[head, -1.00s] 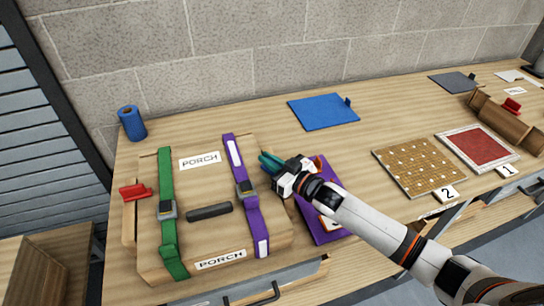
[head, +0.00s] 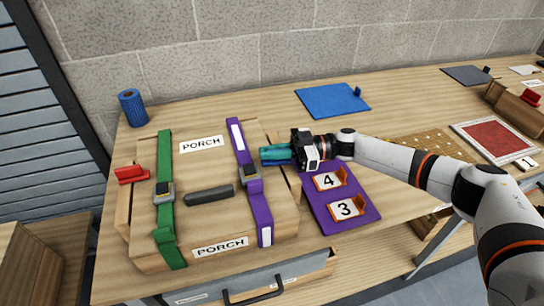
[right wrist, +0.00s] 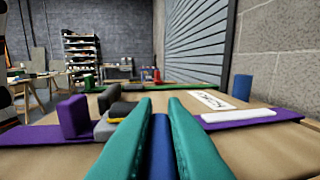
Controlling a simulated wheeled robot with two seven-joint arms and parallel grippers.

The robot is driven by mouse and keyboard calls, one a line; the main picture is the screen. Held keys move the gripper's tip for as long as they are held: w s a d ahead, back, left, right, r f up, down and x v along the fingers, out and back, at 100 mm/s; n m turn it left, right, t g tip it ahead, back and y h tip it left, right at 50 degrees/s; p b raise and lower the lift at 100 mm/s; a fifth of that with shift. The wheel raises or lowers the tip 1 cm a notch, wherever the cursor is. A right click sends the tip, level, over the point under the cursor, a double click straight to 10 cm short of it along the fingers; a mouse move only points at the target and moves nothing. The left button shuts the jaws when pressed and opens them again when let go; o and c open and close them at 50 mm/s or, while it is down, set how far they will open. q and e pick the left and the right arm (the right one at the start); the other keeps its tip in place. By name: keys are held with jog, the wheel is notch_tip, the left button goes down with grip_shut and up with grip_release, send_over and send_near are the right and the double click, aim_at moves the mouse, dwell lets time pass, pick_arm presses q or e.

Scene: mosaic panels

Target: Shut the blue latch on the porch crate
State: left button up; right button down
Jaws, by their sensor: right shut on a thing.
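The wooden porch crate (head: 205,222) lies on the bench with two PORCH labels, a green strap (head: 170,245) and a purple strap (head: 260,205). A red latch (head: 131,174) sticks out at its left side. My right gripper (head: 264,154) is at the crate's right side, its teal fingers pointing left. In the right wrist view its fingers (right wrist: 162,106) are closed on the blue latch (right wrist: 160,155), which lies between them. In the head view the fingers mostly hide the latch, so its exact angle cannot be told. My left gripper is not in view.
A purple board (head: 320,208) with number tags 4 and 3 lies right of the crate, under my right arm. A blue roll (head: 132,108) stands behind the crate, and a blue board (head: 333,100) lies at the back. The bench between these two is clear.

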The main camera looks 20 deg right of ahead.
jog(key=shift+s+n+g+b, duration=0.2)
jog(key=shift+n+g+b, duration=0.6)
jog(key=shift+g, duration=0.5)
jog(key=shift+s+r+g, duration=0.1)
jog(key=shift+r+g, duration=0.05)
jog(key=shift+g, duration=0.15)
jog(key=c, duration=1.5)
grip_release()
jog(key=shift+a, duration=0.1)
